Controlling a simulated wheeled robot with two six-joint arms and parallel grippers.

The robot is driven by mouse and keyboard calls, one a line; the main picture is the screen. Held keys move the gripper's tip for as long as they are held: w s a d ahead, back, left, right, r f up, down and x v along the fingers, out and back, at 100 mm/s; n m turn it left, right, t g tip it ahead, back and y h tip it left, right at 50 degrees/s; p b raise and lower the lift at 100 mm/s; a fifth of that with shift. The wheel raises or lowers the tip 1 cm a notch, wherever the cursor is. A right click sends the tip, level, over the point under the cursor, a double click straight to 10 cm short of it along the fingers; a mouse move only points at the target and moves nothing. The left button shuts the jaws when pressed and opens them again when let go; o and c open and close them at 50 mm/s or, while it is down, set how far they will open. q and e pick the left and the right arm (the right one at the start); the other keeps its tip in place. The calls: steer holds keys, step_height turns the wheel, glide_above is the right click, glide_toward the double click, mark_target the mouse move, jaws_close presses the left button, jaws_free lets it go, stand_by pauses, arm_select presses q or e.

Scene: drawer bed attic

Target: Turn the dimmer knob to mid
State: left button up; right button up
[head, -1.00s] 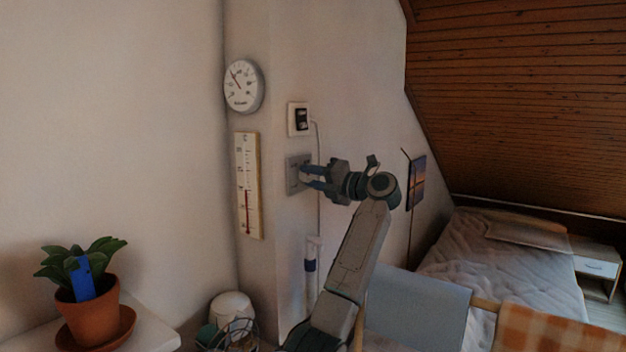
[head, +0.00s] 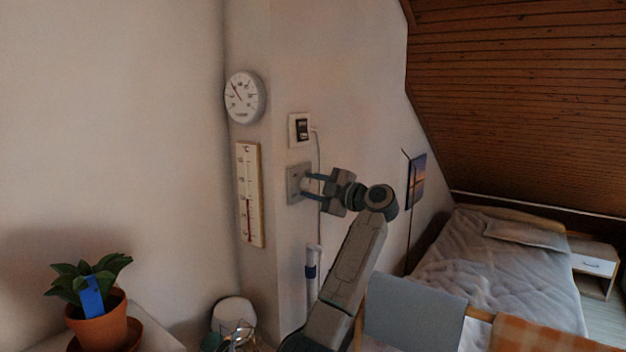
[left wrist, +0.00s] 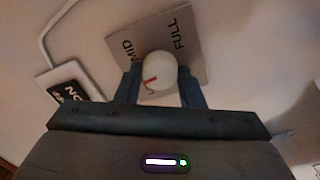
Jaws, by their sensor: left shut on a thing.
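The dimmer is a square grey plate (head: 293,184) on the wall, with a round pale knob (left wrist: 159,71). In the left wrist view the plate (left wrist: 190,72) carries the words MID and FULL. A short red mark on the knob points toward the picture's left, a little below the word MID. My left gripper (head: 308,185) is shut on the knob, one finger on each side of it. The plate's lower part is hidden behind the gripper in the left wrist view. My right gripper is not in view.
A switch or socket (head: 301,130) with a cable sits just above the plate. A round dial (head: 245,97) and a thermometer (head: 249,195) hang to the left. A potted plant (head: 97,318) stands lower left. A bed (head: 500,265) stands right.

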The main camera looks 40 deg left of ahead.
arm_select(q)
steer(key=m+p, duration=0.2)
steer(key=p, duration=0.1)
steer(key=m+p, duration=0.6)
steer(key=shift+r, duration=0.35)
steer(key=shift+f+m+p, duration=0.25)
steer(key=shift+m+p, duration=0.85)
steer(key=shift+m, duration=0.3)
steer(key=shift+f, duration=0.1)
steer(key=o, duration=1)
steer(key=shift+w, duration=0.1)
